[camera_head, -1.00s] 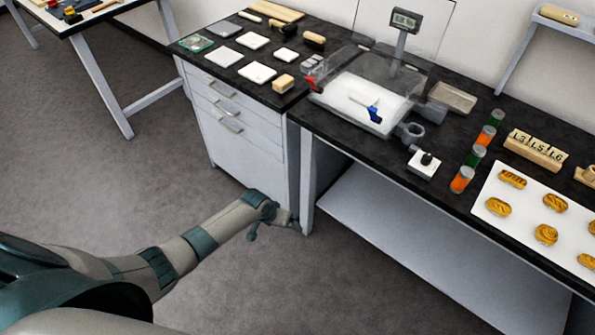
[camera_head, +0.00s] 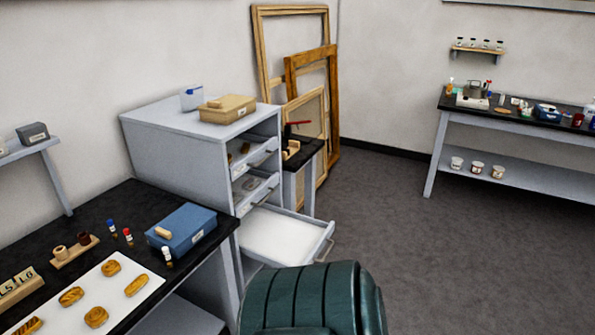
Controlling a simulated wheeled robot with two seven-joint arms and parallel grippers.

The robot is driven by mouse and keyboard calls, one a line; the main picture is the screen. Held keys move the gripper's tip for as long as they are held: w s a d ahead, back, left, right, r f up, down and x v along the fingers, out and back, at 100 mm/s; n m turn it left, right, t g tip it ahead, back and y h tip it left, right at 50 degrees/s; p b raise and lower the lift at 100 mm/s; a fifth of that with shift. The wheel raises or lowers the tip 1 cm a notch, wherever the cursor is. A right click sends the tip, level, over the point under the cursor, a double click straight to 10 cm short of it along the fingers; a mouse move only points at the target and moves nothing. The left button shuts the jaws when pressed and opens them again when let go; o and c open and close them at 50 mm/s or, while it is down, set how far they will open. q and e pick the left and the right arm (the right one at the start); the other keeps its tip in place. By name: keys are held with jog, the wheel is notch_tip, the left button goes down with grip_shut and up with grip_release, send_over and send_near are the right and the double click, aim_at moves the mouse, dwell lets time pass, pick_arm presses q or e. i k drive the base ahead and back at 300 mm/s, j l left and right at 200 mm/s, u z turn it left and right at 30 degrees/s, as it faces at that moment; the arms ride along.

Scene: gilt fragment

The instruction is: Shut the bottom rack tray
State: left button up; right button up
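The rack (camera_head: 180,150) is a grey cabinet beyond the end of the black-topped bench, with several trays stacked in its open right-hand side. Its bottom tray (camera_head: 285,236) is pulled far out and looks empty, with a white floor and a handle on its outer front. The trays above, a middle one (camera_head: 254,188) and an upper one (camera_head: 254,153), sit mostly inside and hold small items. A dark green rounded part of my own body covers the bottom centre, just in front of the open tray. Neither of my grippers shows in this view.
The bench (camera_head: 95,225) at left carries a blue box (camera_head: 180,229), small vials and a white board of gilt pieces. Wooden frames (camera_head: 310,75) lean on the wall behind the rack. A second table (camera_head: 520,125) stands far right. The floor (camera_head: 430,260) between is clear.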

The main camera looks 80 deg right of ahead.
aim_at(276, 237)
jog(key=z, duration=3.15)
jog(key=i+j, duration=0.65)
jog(key=j, duration=0.25)
